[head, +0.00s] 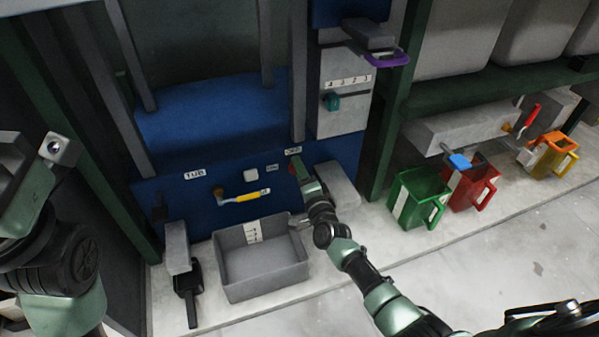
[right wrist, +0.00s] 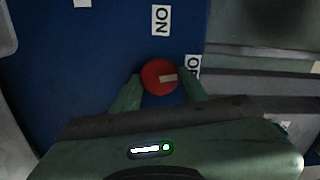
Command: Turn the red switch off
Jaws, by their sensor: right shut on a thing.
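The red switch (right wrist: 155,76) is a round red knob with a pale bar mark, on the blue front panel. In the right wrist view it sits between the two green fingers of my right gripper (right wrist: 160,92), which is shut on it. The pale mark points to the right, towards a white label (right wrist: 192,66). Another white label (right wrist: 161,19) is above the knob. In the head view my right gripper (head: 299,170) reaches the panel there and covers most of the switch. My left arm is at the left edge; its fingers cannot be made out clearly.
A yellow-handled lever (head: 248,196) is on the panel left of the switch. A grey bin (head: 262,276) stands below it. A teal knob (head: 332,101) is on a grey box above right. Green (head: 420,192), red and orange jugs stand at the right.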

